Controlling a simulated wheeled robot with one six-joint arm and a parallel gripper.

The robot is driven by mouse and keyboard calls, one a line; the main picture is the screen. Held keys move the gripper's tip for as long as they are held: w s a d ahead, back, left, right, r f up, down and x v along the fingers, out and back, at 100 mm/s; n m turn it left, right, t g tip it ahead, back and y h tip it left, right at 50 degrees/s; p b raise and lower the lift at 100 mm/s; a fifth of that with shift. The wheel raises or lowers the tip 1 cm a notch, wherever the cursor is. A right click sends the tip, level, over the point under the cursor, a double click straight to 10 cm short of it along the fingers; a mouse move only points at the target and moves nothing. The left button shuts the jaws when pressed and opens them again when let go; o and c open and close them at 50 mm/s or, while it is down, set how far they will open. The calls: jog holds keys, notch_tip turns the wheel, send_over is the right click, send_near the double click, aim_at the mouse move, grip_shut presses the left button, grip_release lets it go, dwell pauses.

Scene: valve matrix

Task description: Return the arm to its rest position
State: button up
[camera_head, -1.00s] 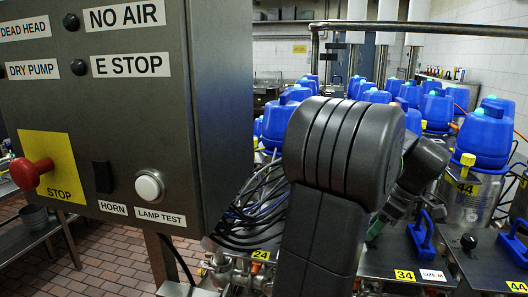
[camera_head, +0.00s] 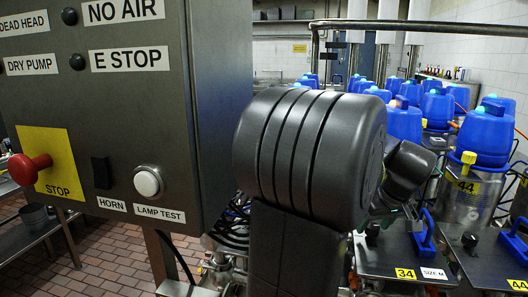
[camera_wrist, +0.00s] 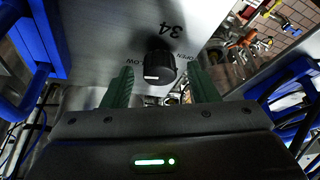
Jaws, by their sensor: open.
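My gripper shows in the wrist view (camera_wrist: 160,88) with its two green fingers spread apart and nothing between them in its grip. A black knob (camera_wrist: 156,64) on the metal panel marked 34 (camera_wrist: 205,18) lies beyond the fingertips, in line with the gap between them. In the head view my dark arm covers the middle of the picture, and the gripper's fingers are mostly hidden behind it. The panel with the yellow 34 label (camera_head: 405,274) and its black knob (camera_head: 372,232) show just right of my arm.
A grey control box (camera_head: 120,120) with a red stop button (camera_head: 28,168) fills the left side, close to my arm. Several blue-topped canisters (camera_head: 484,135) stand behind and to the right. Blue handles (camera_head: 424,235) rise from the panels.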

jog(key=m+h, duration=0.1)
jog(key=m, duration=0.2)
jog(key=m+h, duration=0.1)
jog(key=m, duration=0.1)
jog(key=shift+a+m+b, duration=0.2)
jog(key=shift+m+b, duration=0.2)
jog(key=shift+m+g+h, duration=0.3)
jog(key=shift+m, duration=0.1)
